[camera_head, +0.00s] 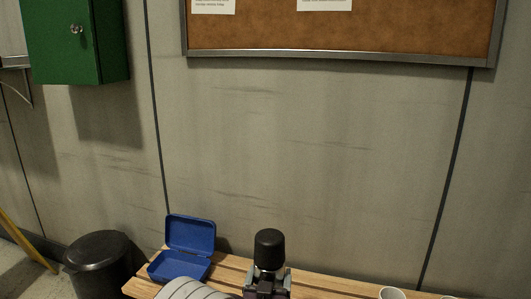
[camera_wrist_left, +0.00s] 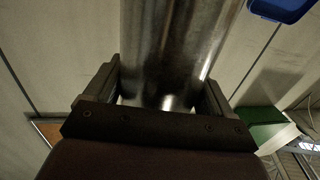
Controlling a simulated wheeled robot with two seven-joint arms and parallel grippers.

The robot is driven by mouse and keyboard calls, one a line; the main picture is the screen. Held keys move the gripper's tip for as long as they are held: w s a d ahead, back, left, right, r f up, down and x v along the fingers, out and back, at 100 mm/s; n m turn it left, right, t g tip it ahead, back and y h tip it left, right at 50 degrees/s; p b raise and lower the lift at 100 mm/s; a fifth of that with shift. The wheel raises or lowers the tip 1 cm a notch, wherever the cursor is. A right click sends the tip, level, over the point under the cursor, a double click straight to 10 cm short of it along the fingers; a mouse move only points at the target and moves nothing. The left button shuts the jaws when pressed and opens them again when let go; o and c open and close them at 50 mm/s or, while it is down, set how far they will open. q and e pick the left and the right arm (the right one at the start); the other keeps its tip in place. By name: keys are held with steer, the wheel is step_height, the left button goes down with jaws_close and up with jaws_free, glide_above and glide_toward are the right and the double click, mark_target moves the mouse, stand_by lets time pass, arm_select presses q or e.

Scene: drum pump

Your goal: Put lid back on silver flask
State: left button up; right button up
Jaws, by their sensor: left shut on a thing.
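The silver flask (camera_wrist_left: 175,45) fills the middle of the left wrist view, between the two fingers of my left gripper (camera_wrist_left: 162,88). The gripper is shut on its metal body. In the head view my left gripper (camera_head: 267,283) is at the bottom centre, around the flask, at the bench. A black cap-like piece (camera_head: 269,247) shows at the flask's top in the head view; I cannot tell whether it is the lid or how firmly it sits. The lower flask is hidden. My right gripper is not in view.
An open blue box (camera_head: 190,235) stands on the slatted wooden bench (camera_head: 325,285) to the left. A white cup (camera_head: 391,293) is at the right, with another rim beside it. A dark bin (camera_head: 98,262) stands left of the bench.

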arm_select(q)
steer(key=shift+s+d+r+h, duration=0.15)
steer(key=shift+s+r, duration=0.05)
steer(key=shift+r, duration=0.15)
steer(key=shift+s+d+r+h, duration=0.1)
steer(key=shift+s+r+h, duration=0.1)
steer(key=shift+r, duration=0.15)
steer(key=s+a+f+y, duration=0.1)
steer(key=s+a+f, duration=0.3)
steer(key=a, duration=0.3)
steer(key=s+a+f+n+y, duration=0.1)
steer(key=s+a+f, duration=0.2)
steer(key=a+f, duration=0.25)
steer(key=s+a+f+y, duration=0.1)
steer(key=s+a+f, duration=0.3)
steer(key=a, duration=0.3)
step_height(320, 180, up, 32)
steer(key=w+p, duration=0.2)
steer(key=p, duration=3.3)
steer(key=shift+w+a+f+n, duration=0.2)
steer(key=shift+a+n, duration=0.1)
steer(key=shift+a, duration=0.05)
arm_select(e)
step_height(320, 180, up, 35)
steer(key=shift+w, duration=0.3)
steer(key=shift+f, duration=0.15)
